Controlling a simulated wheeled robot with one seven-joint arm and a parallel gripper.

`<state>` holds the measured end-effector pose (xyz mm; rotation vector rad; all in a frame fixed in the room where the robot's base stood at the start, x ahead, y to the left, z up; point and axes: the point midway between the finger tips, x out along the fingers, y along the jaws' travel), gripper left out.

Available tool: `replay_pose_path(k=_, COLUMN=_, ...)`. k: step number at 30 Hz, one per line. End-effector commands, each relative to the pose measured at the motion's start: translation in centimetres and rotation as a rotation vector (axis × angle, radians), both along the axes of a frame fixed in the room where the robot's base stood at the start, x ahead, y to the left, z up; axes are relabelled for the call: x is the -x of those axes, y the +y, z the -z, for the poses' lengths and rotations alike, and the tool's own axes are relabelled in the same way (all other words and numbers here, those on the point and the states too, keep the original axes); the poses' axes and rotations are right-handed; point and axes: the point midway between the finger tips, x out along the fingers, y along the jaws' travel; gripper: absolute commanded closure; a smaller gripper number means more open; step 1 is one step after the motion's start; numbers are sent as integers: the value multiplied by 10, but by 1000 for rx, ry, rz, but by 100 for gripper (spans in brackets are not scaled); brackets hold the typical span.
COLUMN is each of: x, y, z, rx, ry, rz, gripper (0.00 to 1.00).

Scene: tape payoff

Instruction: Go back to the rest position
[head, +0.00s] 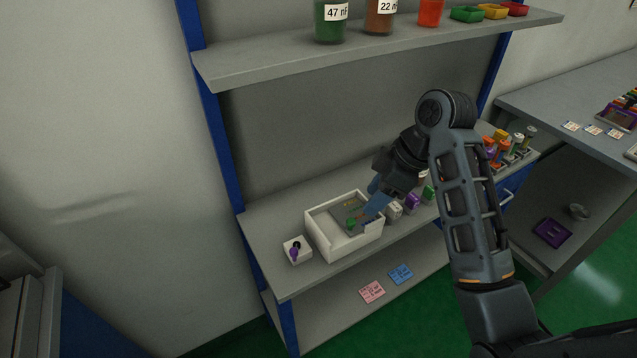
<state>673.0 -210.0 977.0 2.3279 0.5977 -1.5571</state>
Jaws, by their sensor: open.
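My gripper (374,203) is at the end of my arm, over the right side of a white open box (343,247) on the middle shelf. Its blue fingers point down toward the box. It is open, and I see nothing held between the fingers. A grey board (345,217) with a small green part on it lies inside the box, partly covered by the fingers. I cannot tell whether the fingers touch anything.
A small white block (297,250) with a purple knob stands left of the box. Small coloured items (412,202) stand to the right. The upper shelf (375,50) with jars overhangs. Cards (372,291) lie below. A grey bench (580,95) stands at right.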

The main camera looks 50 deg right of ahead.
Motion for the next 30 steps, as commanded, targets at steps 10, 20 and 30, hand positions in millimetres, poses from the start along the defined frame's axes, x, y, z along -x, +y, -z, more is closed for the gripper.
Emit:
replay_pose_path(k=10, x=-5, y=12, z=5, rx=-12, ry=-22, rz=14, gripper=52)
replay_pose_path(k=20, x=-31, y=128, z=45, rx=-131, ry=-258, rz=249, gripper=52)
replay_pose_path(k=30, x=32, y=214, z=71, rx=-203, ry=-438, rz=521, gripper=52)
